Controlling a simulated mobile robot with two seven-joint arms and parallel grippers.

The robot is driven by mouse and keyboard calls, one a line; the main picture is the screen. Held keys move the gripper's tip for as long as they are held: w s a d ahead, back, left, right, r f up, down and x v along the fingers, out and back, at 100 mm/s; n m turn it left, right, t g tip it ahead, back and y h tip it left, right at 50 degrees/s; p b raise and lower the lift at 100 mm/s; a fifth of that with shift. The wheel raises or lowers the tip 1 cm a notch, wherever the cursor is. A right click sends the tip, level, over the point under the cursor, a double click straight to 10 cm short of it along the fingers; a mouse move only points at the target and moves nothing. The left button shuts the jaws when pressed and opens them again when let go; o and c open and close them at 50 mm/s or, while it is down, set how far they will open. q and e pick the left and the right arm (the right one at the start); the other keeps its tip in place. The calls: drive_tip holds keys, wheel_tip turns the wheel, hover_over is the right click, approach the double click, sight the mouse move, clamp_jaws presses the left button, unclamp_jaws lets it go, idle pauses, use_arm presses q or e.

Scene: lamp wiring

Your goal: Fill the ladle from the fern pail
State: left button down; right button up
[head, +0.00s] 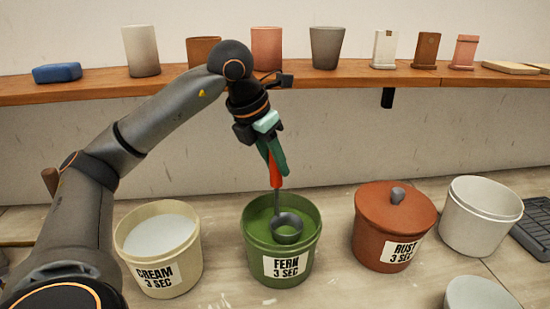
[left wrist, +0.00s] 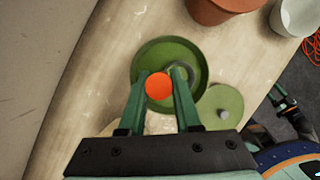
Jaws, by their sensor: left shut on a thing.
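The fern pail (head: 262,242) is green, open and labelled "FERN 3 SEC", with green contents inside. The ladle has a red handle (head: 275,172) and a grey bowl (head: 287,227). My left gripper (head: 273,150) is above the pail, shut on the red handle and holding the ladle roughly upright. The bowl is inside the pail's rim; how deep it sits in the green is hard to tell. In the left wrist view, the handle's round end (left wrist: 158,87) is between the green fingers, over the pail (left wrist: 143,62).
The open cream pail (head: 160,270) stands left. The lidded rust pail (head: 392,226) and a white pail (head: 482,217) stand right. A green lid (left wrist: 228,101) lies beside the fern pail. A wooden shelf (head: 345,77) with cups and small stands runs behind.

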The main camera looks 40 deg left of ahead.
sight(275, 180)
use_arm(q)
wheel_tip(275, 180, down, 4)
drive_tip(key=shift+r+b, duration=0.25)
drive_tip(key=shift+b, duration=0.9)
drive_tip(key=shift+f+b, duration=0.4)
drive_tip(key=shift+f, duration=0.1)
drive_tip(key=shift+r, duration=0.1)
